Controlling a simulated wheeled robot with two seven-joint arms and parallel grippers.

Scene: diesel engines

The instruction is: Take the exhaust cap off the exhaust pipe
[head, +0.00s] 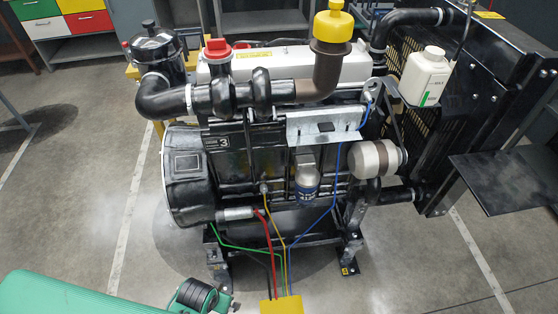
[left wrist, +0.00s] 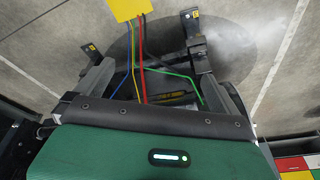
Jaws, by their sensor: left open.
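The yellow exhaust cap (head: 333,27) sits on top of the dark, upright exhaust pipe (head: 328,68) at the top centre of the head view. It has a small knob on top and is seated on the pipe's wide rim. My left gripper (head: 205,297) is low at the bottom of the head view, in front of the engine and far below the cap. It is open, and nothing is seen in it. Its green and black body also fills the lower part of the left wrist view. The cap does not show there. My right gripper is not in view.
A red cap (head: 217,48) stands on the engine left of the exhaust pipe. A white bottle (head: 425,75) and the radiator (head: 480,95) are on the right. A yellow box (head: 281,305) with coloured wires lies before the engine stand. Space above the engine's front is clear.

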